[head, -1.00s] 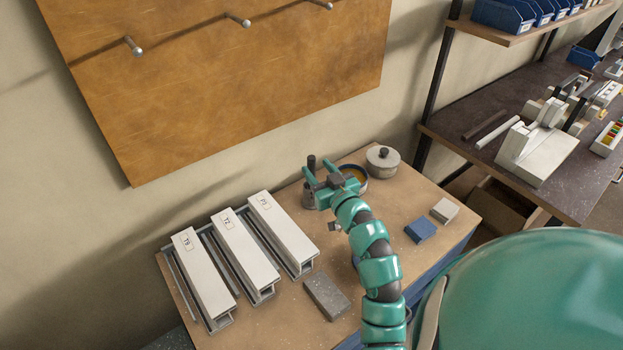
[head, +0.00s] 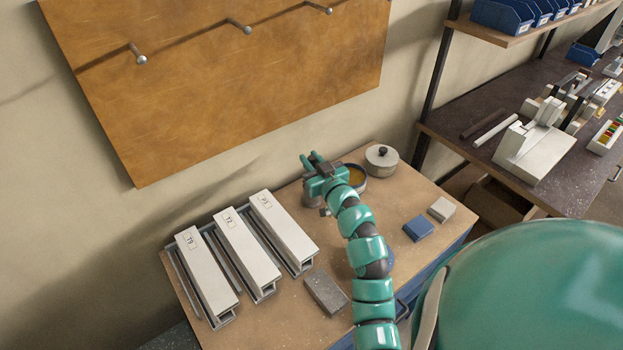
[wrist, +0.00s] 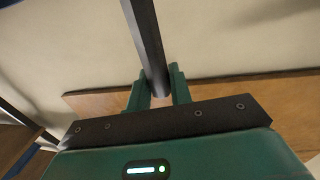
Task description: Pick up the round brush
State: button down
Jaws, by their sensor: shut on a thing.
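My gripper (head: 312,158) is at the back of the bench, above a grey round holder (head: 310,199) that it partly covers. In the wrist view my gripper (wrist: 158,82) is shut on a dark, slim handle, which I take to be the round brush (wrist: 146,40). The handle runs between the two green fingers and out of the top of the picture. The brush's bristle end does not show. In the head view the brush is hard to make out against the gripper.
A pan with amber contents (head: 354,172) and a lidded metal pot (head: 381,160) stand close right of my gripper. Labelled white profiles (head: 246,245) lie left. A grey block (head: 325,292), blue block (head: 418,229) and pale block (head: 441,209) lie nearer the front. A pegged board (head: 230,80) hangs behind.

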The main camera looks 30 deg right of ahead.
jog(key=shift+r, duration=0.15)
notch_tip(320, 180, up, 9)
jog(key=b, duration=0.2)
jog(key=shift+b, duration=0.3)
jog(key=shift+r, duration=0.35)
dwell(0.6)
